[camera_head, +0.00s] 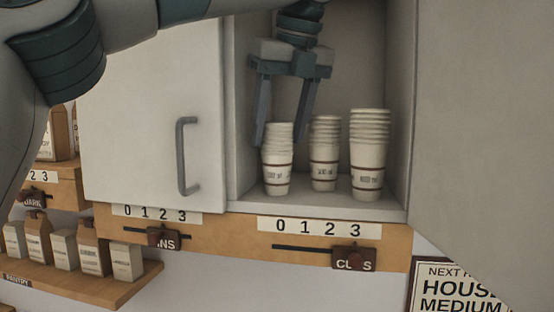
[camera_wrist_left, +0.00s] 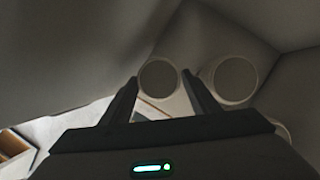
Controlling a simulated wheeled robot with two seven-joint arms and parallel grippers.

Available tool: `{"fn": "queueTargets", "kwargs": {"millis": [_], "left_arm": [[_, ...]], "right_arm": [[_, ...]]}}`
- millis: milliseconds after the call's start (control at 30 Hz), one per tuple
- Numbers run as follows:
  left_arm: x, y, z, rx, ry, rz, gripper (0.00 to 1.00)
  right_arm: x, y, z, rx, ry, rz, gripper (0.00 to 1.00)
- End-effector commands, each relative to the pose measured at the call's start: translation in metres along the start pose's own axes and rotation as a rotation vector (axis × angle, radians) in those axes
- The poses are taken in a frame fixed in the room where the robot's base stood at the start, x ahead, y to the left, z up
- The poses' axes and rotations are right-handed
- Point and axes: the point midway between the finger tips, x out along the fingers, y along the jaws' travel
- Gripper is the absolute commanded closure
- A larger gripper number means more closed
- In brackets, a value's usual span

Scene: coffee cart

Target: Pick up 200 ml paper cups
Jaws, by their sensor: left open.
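Three stacks of white paper cups with brown bands stand upright in the open cabinet: a left stack (camera_head: 277,165), a middle stack (camera_head: 324,155) and a taller right stack (camera_head: 368,150). Their labels are too small to read surely. My left gripper (camera_head: 279,142) is open and points down, its fingers on either side of the left stack's upper part. In the left wrist view, one round cup top (camera_wrist_left: 158,78) shows between the fingertips and another (camera_wrist_left: 235,78) lies right of them. I cannot tell whether the fingers touch cups. My right gripper is not in view.
The cabinet's white door (camera_head: 150,120) with a grey handle is left of the opening. The cabinet wall stands close right of the tall stack. Below are number strips and a slider marked CUPS (camera_head: 353,259). Cartons (camera_head: 90,250) stand on a wooden shelf at lower left.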

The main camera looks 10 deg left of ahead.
Motion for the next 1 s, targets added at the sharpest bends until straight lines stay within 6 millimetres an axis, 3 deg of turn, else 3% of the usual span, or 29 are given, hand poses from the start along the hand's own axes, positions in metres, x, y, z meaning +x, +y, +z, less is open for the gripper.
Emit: {"fn": "queueTargets", "kwargs": {"millis": [233, 733, 867, 1000], "left_arm": [[0.018, 0.0, 0.0, 0.0, 0.0, 0.0, 0.45], [0.019, 0.0, 0.0, 0.0, 0.0, -0.001, 0.45], [0.019, 0.0, 0.0, 0.0, 0.0, -0.001, 0.76], [0.019, 0.0, 0.0, 0.0, -0.001, -0.001, 0.8]], "right_arm": [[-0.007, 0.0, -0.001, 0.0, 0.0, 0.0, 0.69], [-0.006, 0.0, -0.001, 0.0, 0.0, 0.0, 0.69], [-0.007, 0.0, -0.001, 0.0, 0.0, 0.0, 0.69], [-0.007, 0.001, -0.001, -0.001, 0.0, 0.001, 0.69]]}}
